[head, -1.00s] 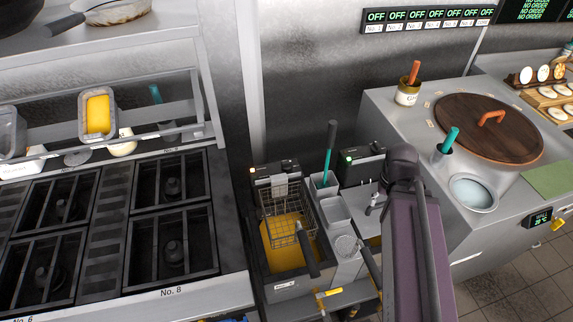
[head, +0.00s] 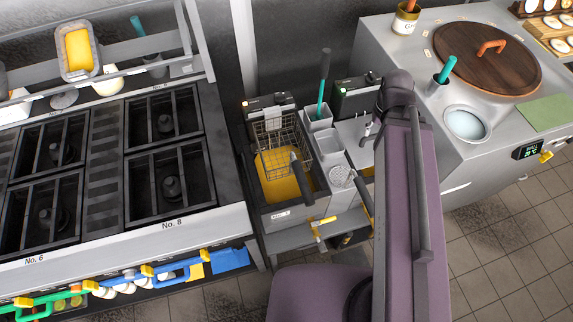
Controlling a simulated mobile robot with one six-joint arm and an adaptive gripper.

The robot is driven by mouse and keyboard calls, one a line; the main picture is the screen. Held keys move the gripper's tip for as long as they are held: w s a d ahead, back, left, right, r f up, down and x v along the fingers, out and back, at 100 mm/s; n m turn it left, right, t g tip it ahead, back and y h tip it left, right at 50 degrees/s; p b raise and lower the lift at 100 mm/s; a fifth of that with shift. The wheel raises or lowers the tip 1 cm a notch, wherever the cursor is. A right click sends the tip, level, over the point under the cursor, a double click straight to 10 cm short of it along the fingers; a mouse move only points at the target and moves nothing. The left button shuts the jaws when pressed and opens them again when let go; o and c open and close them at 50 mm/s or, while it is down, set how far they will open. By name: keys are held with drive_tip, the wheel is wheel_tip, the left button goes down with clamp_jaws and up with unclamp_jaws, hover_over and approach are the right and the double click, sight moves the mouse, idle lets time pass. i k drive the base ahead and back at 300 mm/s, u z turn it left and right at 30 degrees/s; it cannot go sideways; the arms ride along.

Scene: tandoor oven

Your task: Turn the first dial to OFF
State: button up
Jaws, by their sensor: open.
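I cannot tell which dial is the first one; none is labelled so in view. A yellow knob (head: 546,157) sits on the right counter's front, beside a small lit display (head: 527,151). A yellow-handled part (head: 321,233) shows below the fryer (head: 285,215). My purple arm stands in front of the middle right of the head view, covering part of the second fryer station (head: 355,100). My gripper does not show clearly; it is out of view or hidden behind the arm.
A stove (head: 160,222) marked No. 6 and No. 8 stands left, with coloured handles (head: 165,266) along its lower front. A tandoor with a wooden lid (head: 487,52) stands right. Tiled floor (head: 510,240) is clear at the lower right.

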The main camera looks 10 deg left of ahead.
sight(279, 98)
drive_tip(key=k, duration=1.35)
drive_tip(key=u, duration=0.6)
drive_tip(key=i, duration=1.35)
drive_tip(key=z, duration=0.1)
